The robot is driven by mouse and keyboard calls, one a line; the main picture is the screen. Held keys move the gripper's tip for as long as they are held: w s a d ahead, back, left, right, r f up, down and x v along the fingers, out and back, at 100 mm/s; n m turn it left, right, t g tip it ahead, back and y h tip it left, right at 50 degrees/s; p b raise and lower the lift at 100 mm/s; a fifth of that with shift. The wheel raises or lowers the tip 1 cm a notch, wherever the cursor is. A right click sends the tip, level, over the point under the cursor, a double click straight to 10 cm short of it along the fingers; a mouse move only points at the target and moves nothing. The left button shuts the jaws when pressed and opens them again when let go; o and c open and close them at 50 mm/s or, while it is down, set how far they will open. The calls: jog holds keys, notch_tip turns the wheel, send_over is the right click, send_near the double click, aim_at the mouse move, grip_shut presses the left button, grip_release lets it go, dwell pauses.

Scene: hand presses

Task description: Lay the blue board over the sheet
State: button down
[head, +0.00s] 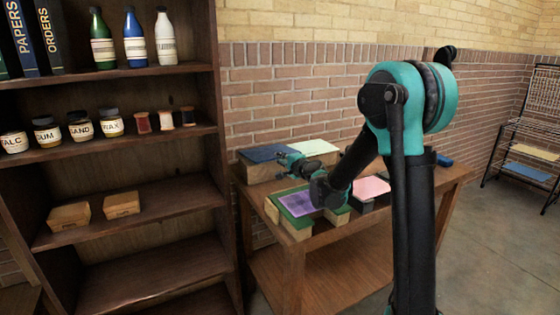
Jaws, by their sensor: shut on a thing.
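The blue board (266,153) is at the back left of the wooden table, level, over a wooden block. My gripper (284,159) reaches in from the right and is shut on the board's right edge. Whether the board still touches the block cannot be told. A purple sheet (298,203) lies on a green bed (289,213) in front of my gripper, nearer the table's front edge. A pink sheet (371,187) lies on a dark base to the right.
A pale green board (314,147) lies flat behind my gripper, beside the blue board. A small blue object (445,160) lies at the table's right end. A tall wooden shelf (218,150) with bottles and jars stands close on the left. A wire rack (525,135) stands far right.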

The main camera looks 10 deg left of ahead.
jog(key=shift+f+v, duration=0.15)
jog(key=shift+v, duration=5.35)
jog(key=shift+f+v, duration=0.2)
jog(key=shift+v, duration=5.35)
